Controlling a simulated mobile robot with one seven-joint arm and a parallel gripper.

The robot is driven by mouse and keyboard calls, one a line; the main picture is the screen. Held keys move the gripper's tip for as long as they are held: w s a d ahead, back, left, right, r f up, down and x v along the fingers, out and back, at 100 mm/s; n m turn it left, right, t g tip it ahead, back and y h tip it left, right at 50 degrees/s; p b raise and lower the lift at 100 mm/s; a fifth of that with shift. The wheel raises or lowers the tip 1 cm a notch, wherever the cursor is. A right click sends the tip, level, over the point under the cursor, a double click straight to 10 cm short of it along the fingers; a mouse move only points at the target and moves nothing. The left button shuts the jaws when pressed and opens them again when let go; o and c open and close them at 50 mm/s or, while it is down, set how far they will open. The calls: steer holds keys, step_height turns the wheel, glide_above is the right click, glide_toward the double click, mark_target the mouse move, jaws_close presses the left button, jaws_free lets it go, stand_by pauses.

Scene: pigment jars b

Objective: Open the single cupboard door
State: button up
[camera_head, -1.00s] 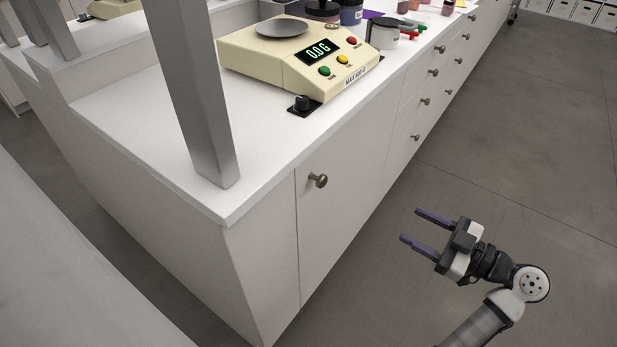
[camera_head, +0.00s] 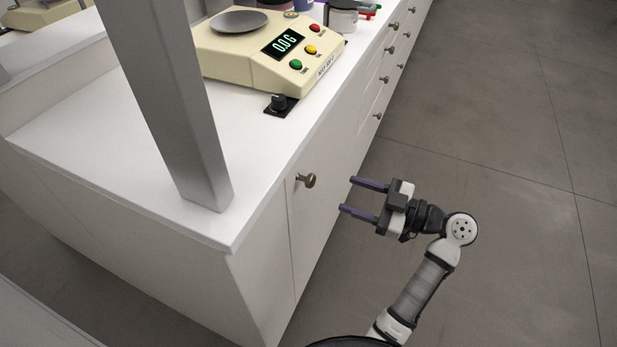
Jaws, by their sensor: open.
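The single cupboard door (camera_head: 318,215) is a white panel on the near end of the cabinet front, and it looks shut. Its round brass-coloured knob (camera_head: 307,181) sits near the door's upper left corner, just below the counter edge. My gripper (camera_head: 347,195) is to the right of the knob and apart from it. Its two purple-grey fingers are spread, point left toward the door, and hold nothing.
The white countertop (camera_head: 120,150) overhangs the door slightly. A grey post (camera_head: 170,110) stands at its near corner. Several drawers with knobs (camera_head: 385,79) lie beyond the door. The floor (camera_head: 490,120) at right is clear.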

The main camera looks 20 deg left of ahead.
mark_target(314, 182)
steer(key=a+p, duration=0.2)
steer(key=a, duration=0.8)
steer(key=shift+w+a, duration=0.15)
steer(key=shift+a, duration=0.25)
jaws_close()
